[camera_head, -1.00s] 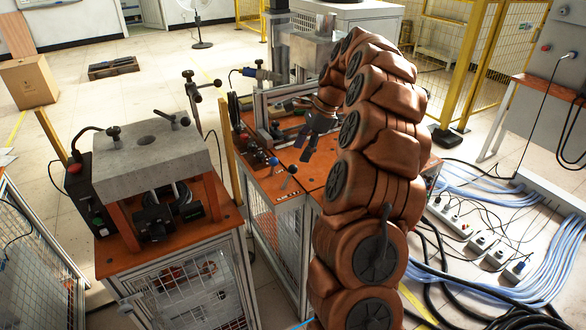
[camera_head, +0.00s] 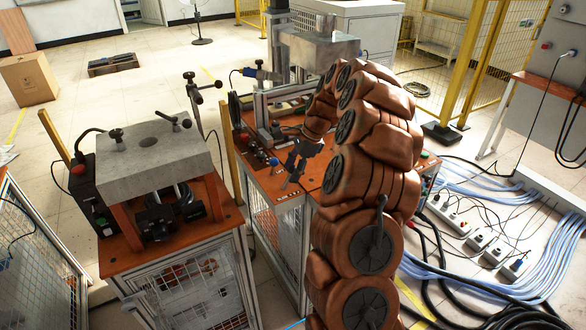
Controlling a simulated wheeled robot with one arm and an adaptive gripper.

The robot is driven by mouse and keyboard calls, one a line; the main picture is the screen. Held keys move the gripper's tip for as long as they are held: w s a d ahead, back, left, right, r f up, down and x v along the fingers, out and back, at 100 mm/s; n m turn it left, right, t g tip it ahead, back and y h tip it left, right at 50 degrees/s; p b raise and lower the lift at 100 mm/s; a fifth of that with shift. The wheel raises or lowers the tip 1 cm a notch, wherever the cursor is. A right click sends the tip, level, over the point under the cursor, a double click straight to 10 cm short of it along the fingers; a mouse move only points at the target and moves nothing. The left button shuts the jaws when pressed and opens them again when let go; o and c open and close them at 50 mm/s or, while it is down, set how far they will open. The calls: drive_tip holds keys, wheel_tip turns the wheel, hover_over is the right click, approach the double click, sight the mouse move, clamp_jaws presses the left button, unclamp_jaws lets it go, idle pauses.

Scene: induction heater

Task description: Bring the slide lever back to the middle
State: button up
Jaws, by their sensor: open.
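The slide lever (camera_head: 285,185) is at the front of the orange table top of the middle machine. The fingertips are at or very near the lever. I cannot tell whether they touch it or stand on both sides of it.
Small knobs and buttons (camera_head: 250,147) sit on the panel just left of my gripper. A metal frame (camera_head: 262,108) stands behind them. A press-like machine with a grey block top (camera_head: 155,158) stands to the left. Cables (camera_head: 455,190) lie on the floor at right.

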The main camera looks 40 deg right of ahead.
clamp_jaws()
idle(0.4)
